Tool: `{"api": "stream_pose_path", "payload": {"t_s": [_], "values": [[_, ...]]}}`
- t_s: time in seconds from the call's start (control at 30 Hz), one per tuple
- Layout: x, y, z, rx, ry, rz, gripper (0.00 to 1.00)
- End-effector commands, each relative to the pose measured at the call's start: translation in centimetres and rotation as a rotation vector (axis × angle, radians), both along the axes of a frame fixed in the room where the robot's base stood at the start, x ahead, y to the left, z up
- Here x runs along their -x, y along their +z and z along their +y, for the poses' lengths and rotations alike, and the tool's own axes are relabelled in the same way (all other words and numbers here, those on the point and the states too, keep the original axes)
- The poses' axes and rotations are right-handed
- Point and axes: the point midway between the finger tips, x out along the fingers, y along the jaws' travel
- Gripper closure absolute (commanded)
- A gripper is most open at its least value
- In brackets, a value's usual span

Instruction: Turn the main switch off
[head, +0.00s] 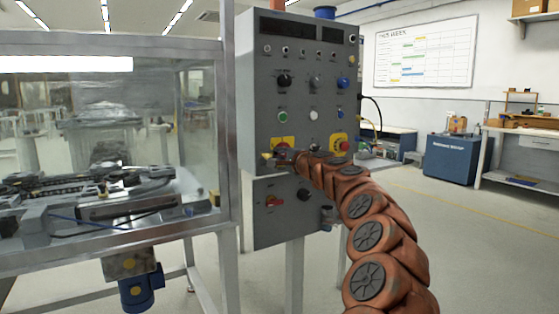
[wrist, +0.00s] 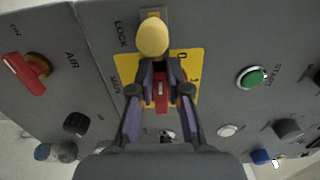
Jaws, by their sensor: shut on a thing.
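The main switch has a red handle (wrist: 161,95) on a yellow plate (wrist: 124,65) marked 0 and 1, with a MAIN label beside it. My gripper (wrist: 160,82) is shut on the red handle, one finger on each side. In the wrist view the handle runs roughly up and down; its tip is partly hidden, so I cannot tell which mark it points to. In the head view my gripper (head: 284,159) is at the lower left of the grey control panel (head: 256,95), and the yellow plate (head: 283,142) shows just above it.
A yellow, rounded piece (wrist: 152,37) by the LOCK label sits close to my fingertips. A red AIR handle (wrist: 28,73) and a green START button (wrist: 251,77) flank the switch. A red button (head: 344,146) is to the right.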

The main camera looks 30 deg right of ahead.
Motion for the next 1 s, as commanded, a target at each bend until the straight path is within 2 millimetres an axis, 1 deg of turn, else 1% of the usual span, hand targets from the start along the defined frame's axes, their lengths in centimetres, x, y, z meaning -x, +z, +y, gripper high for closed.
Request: {"api": "stream_pose_path", "payload": {"t_s": [0.03, 0.27, 0.67, 0.7, 0.9, 0.93, 1.0], "values": [[0.20, -0.62, -1.15, 0.013, -0.023, 0.001, 1.00], [0.22, -0.35, -1.15, 0.057, -0.024, -0.001, 1.00], [0.32, 0.02, -1.29, 0.064, -0.028, -0.005, 1.00], [0.33, 0.04, -1.30, 0.064, -0.028, -0.006, 0.82], [0.35, 0.12, -1.23, 0.063, -0.026, -0.006, 0.61], [0.34, 0.12, -1.17, 0.063, -0.025, -0.006, 0.58], [0.26, 0.11, -0.91, 0.063, -0.019, -0.005, 0.58]]}}
